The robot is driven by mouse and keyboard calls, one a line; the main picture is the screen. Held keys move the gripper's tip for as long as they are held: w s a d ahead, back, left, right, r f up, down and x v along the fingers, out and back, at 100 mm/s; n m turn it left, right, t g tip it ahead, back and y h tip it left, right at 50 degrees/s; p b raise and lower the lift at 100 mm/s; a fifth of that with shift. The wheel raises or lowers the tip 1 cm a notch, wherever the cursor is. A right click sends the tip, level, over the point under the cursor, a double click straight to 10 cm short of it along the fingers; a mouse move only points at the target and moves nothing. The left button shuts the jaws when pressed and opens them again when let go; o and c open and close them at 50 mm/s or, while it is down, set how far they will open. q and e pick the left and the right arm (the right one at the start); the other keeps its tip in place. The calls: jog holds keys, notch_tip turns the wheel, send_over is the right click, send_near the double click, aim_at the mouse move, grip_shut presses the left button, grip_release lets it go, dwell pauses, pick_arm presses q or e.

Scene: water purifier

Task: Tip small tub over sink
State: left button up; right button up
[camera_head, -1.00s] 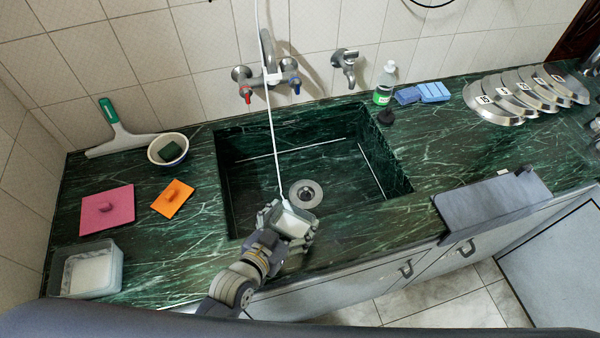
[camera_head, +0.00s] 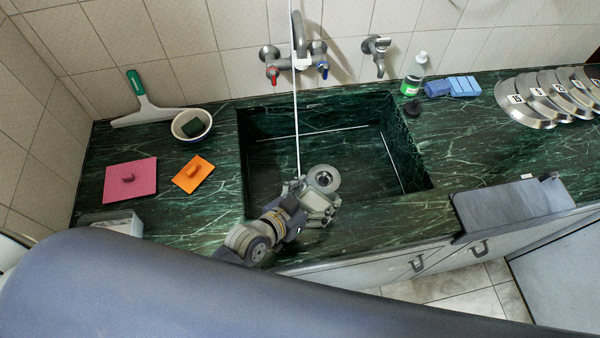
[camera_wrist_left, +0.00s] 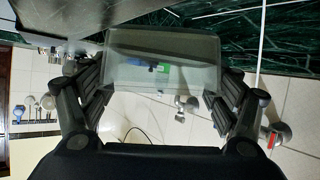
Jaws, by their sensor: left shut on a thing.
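My left gripper (camera_head: 316,204) is over the front part of the dark green marble sink (camera_head: 275,175), close to the round drain (camera_head: 323,178). It is shut on a small translucent tub (camera_wrist_left: 162,62), which the left wrist view shows between the two fingers. In the head view the gripper hides the tub, so I cannot tell how far it is tilted or whether anything is in it. The wrist view is upside down, with the wall taps low in the picture. My right gripper is in no view.
A larger tub (camera_head: 120,224), partly hidden, stands at the front left.

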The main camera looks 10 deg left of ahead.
aim_at(313, 185)
pick_arm(q)
jog(key=shift+w+a+r, duration=0.15)
jog(key=shift+w+r, duration=0.1)
jog(key=shift+r, duration=0.1)
jog(key=shift+w+a+f+n+g, duration=0.2)
jog(key=shift+w+n+g, duration=0.15)
jog(key=shift+n+g, duration=0.05)
jog(key=shift+w+a+f+g+h, duration=0.15)
jog(key=shift+w+a+g+h, duration=0.15)
jog(key=shift+w+g, duration=0.15)
jog(key=shift+w+a+f+n+b, duration=0.2)
jog(key=shift+w+f+n+b, duration=0.2)
jog(key=shift+f+b, duration=0.2)
jog(key=shift+r, duration=0.1)
jog(key=shift+g, duration=0.25)
jog(key=shift+a, duration=0.1)
jog(key=shift+w+a+f+n+b, duration=0.15)
jog(key=shift+w+f+n+b, duration=0.15)
jog(key=shift+w+f+b, duration=0.1)
jog(key=shift+f, duration=0.1)
